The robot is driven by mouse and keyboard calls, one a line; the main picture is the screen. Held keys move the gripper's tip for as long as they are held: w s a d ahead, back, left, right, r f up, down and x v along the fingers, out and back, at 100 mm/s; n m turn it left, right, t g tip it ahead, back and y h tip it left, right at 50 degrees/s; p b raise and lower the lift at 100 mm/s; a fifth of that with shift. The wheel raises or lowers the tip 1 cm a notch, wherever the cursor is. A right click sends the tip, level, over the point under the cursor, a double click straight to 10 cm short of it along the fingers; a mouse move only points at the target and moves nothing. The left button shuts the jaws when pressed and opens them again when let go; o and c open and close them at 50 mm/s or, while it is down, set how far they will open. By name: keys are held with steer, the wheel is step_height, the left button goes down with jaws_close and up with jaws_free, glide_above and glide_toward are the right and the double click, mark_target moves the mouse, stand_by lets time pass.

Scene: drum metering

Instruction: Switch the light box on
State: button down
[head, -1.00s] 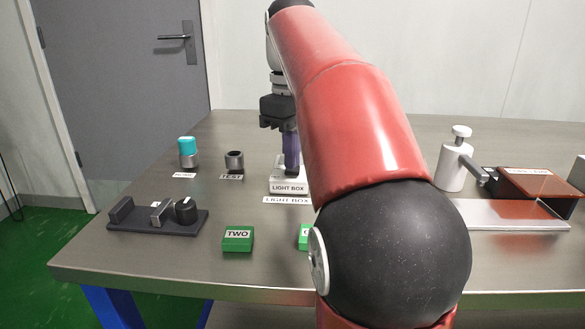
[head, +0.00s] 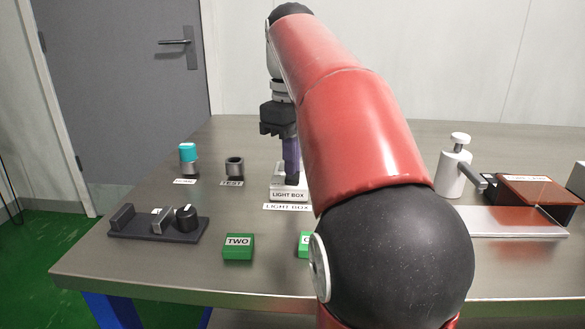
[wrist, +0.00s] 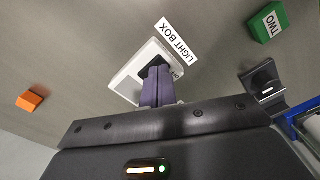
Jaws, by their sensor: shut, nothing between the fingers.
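The light box (head: 289,194) is a small white block with a "LIGHT BOX" label on its front, standing on the steel table. It also shows in the wrist view (wrist: 129,83), with a dark patch on its top. My gripper (head: 290,182) points down over the light box. Its purple fingers (wrist: 156,82) are together, with nothing held, and their tips are at the dark patch. The tips cover part of that patch, so I cannot tell whether they press on it.
A green block marked TWO (head: 238,246) and a partly hidden green block (head: 304,244) lie in front. A black fixture with a knob (head: 187,217), a cyan-topped cylinder (head: 187,153) and a TEST cup (head: 234,166) stand left. A white pump-like post (head: 453,172) stands right.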

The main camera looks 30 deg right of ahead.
mark_target(292, 179)
steer(key=shift+r+p, duration=1.4)
steer(key=shift+r, duration=1.5)
